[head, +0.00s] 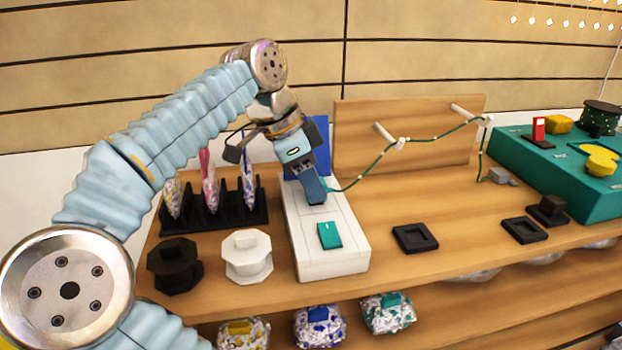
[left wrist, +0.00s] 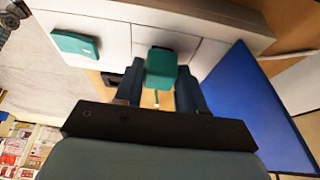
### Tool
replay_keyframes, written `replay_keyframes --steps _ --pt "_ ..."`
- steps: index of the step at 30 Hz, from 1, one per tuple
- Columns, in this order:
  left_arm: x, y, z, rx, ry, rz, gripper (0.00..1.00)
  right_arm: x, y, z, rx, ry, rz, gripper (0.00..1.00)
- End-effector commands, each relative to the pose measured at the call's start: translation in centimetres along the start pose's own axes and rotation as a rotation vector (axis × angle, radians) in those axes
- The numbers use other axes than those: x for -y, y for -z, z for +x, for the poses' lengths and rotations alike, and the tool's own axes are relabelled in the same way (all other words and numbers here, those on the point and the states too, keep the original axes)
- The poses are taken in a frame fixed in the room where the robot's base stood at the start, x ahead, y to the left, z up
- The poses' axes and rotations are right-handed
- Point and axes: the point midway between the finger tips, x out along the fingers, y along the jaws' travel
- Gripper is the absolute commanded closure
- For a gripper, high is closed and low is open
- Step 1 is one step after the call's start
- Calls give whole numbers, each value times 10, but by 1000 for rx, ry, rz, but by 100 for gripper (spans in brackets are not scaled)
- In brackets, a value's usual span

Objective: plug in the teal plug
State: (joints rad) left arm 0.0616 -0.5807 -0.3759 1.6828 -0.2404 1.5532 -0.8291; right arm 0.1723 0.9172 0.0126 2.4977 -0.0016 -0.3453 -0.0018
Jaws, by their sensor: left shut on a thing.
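My left gripper (head: 314,192) is shut on the teal plug, which shows between its fingers (left wrist: 158,98) in the left wrist view as a teal block (left wrist: 160,68). The plug is at the far part of the white box (head: 328,262), close against it; I cannot tell whether it is seated. In the head view the fingers hide the plug. A green cable (head: 375,160) runs from it over two pegs to a grey block (head: 500,177). A separate teal piece (head: 330,236) sits on the near part of the box, also in the left wrist view (left wrist: 75,45). My right gripper is out of view.
A blue panel (head: 320,135) stands behind the box and a wooden pegboard (head: 400,105) at the back. A black rack (head: 215,217) and black and white octagonal pieces (head: 247,262) stand left. Black square frames (head: 415,238) lie right, before a teal crate (head: 560,175).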

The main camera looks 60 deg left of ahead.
Motion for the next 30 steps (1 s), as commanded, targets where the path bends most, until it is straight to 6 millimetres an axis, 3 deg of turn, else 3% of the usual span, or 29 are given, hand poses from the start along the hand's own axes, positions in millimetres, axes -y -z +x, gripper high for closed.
replay_keyframes --steps 12,13,18,24,28,30 --pt "0 -1 3 0 0 0 89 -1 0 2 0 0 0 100" --pt "0 -1 3 0 0 0 57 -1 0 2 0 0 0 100" --pt "0 -1 3 0 0 0 31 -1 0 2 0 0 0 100" --pt "0 -1 3 0 0 0 31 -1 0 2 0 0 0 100" --pt "0 -1 3 0 0 0 12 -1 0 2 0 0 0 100" --pt "0 -1 3 0 0 0 9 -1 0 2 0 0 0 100"
